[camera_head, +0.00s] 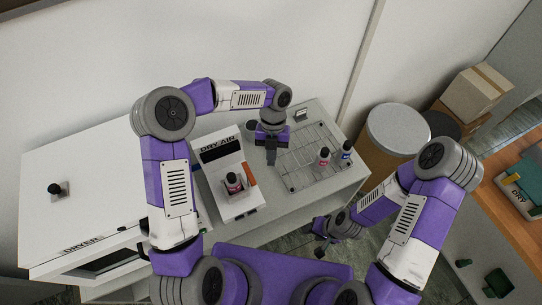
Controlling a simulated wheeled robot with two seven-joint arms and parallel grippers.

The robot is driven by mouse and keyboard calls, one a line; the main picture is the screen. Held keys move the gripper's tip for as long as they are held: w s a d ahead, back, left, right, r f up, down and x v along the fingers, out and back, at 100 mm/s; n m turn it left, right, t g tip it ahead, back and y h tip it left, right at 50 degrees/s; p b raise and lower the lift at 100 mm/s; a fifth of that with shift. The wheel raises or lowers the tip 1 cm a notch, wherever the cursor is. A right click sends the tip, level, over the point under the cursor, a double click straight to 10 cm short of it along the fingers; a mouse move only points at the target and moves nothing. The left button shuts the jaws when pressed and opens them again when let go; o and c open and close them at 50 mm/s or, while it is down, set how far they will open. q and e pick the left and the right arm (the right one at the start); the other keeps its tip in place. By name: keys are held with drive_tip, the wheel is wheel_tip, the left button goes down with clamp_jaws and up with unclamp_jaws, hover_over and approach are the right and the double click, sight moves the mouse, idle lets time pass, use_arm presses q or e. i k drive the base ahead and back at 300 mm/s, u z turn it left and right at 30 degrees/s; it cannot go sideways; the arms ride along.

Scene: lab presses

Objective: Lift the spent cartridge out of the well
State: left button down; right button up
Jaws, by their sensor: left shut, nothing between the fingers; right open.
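A dark-capped cartridge with a red label (233,184) stands upright in the well of the white DRY AIR unit (213,161). My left gripper (271,160) is shut and empty, pointing down over the left edge of the wire rack, to the right of the unit and apart from the cartridge. My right gripper (319,250) is open and empty, low in front of the counter and away from the unit. The cartridge's lower part is hidden inside the well.
A white dryer (85,197) stands at left, partly behind my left arm. A drum (397,128) and boxes (476,93) stand right.

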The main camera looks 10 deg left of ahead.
sight(233, 184)
drive_tip(key=k, duration=1)
